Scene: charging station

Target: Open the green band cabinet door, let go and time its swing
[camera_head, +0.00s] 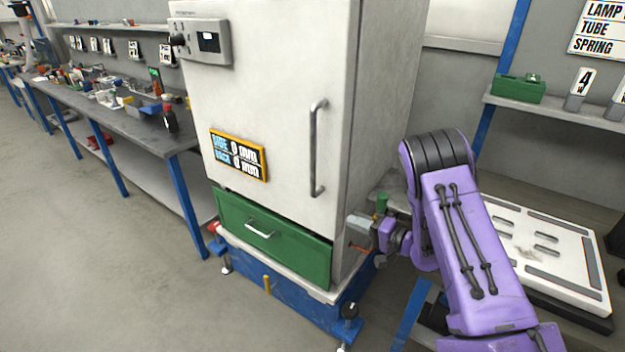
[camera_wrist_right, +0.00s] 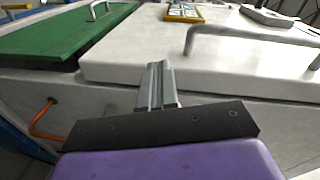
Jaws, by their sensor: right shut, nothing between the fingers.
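The white cabinet (camera_head: 385,100) has a white front door (camera_head: 265,100) with a vertical bar handle (camera_head: 317,148). A green band panel (camera_head: 270,238) with a small handle sits below the door. The door looks shut or nearly so; I cannot tell whether a small gap shows at its edge. My right gripper (camera_head: 360,228) is low at the cabinet's right side, near the door's lower corner. In the wrist view its fingers (camera_wrist_right: 156,82) are together and empty, beside the door edge (camera_wrist_right: 110,75), apart from the handle (camera_wrist_right: 255,35). I cannot tell whether they touch the door. My left gripper is out of view.
A workbench (camera_head: 150,125) with several small items stands left of the cabinet. A white panel (camera_head: 530,240) lies on the right, below a shelf with a green box (camera_head: 518,88). The floor in front (camera_head: 130,260) is clear.

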